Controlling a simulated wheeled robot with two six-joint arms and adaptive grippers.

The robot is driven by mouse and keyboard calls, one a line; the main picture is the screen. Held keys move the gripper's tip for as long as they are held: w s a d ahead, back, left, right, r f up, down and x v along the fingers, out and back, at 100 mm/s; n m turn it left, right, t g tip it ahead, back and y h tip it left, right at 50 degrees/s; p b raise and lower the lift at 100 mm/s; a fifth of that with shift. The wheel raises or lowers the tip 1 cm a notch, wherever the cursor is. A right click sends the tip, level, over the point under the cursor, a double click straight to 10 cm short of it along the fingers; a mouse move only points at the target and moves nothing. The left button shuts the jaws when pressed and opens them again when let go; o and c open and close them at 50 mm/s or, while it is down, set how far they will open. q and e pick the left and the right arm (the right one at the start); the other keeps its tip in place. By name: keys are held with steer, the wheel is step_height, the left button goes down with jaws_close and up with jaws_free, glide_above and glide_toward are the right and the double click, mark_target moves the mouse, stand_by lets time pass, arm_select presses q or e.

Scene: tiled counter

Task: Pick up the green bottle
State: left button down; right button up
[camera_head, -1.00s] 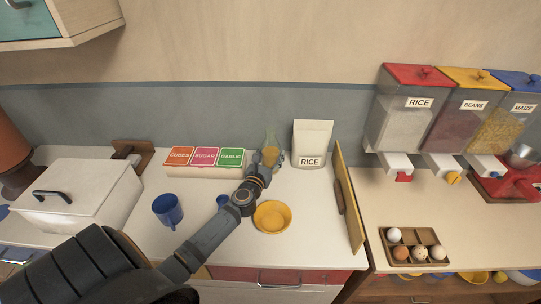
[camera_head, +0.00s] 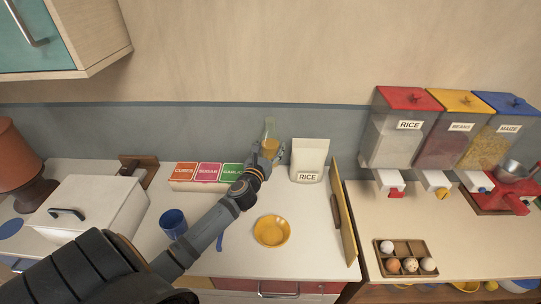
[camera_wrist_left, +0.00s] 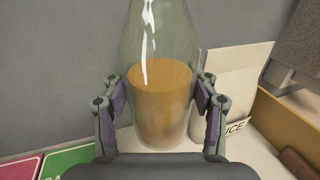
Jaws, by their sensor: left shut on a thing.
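The green bottle (camera_head: 269,130) is clear, pale green glass with an amber filling. My left gripper (camera_head: 268,155) is shut on its lower part, and the bottle is upright, held above the back of the counter, left of the rice bag. In the left wrist view the bottle (camera_wrist_left: 160,45) stands between the two fingers, one pad on each side; its top is cut off by the frame. My right gripper is in neither view.
The white rice bag (camera_head: 309,160) stands close to the right. The labelled spice boxes (camera_head: 207,173) are to the left. A yellow bowl (camera_head: 271,231), a blue mug (camera_head: 173,223) and an upright wooden board (camera_head: 344,210) are nearer.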

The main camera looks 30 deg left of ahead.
arm_select(q)
step_height(320, 180, up, 16)
steer(key=shift+r+p, duration=0.1)
steer(key=shift+p, duration=0.65)
steer(key=shift+r, duration=0.4)
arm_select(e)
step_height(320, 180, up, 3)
